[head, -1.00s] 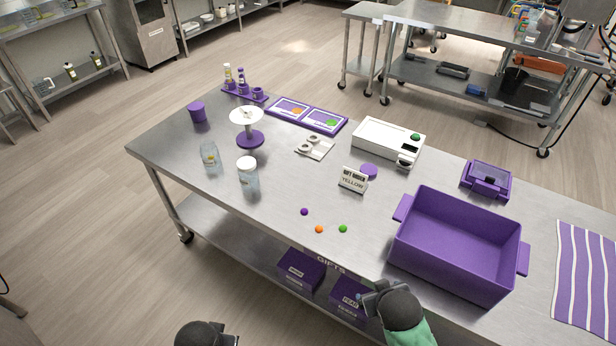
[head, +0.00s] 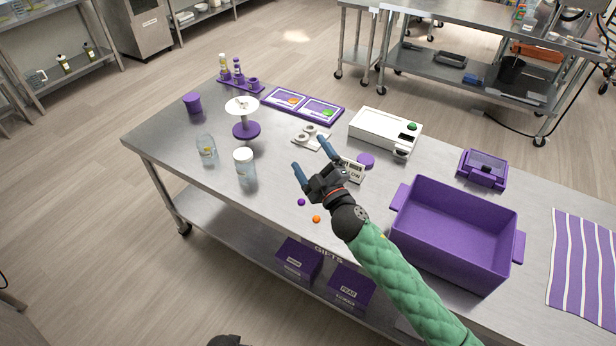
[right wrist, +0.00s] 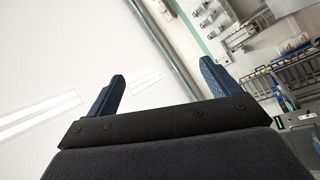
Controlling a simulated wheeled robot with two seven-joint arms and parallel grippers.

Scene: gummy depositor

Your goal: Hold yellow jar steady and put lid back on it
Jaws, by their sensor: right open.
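A clear open-looking jar (head: 207,151) with a small yellow patch stands upright on the left part of the steel table. A second clear jar (head: 245,168) with a white lid (head: 243,154) on top stands to its right.
A purple stand with a white dish (head: 246,130) is behind the jars. Purple and orange balls (head: 316,219) lie near the front edge. A big purple bin (head: 455,240) stands at right.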

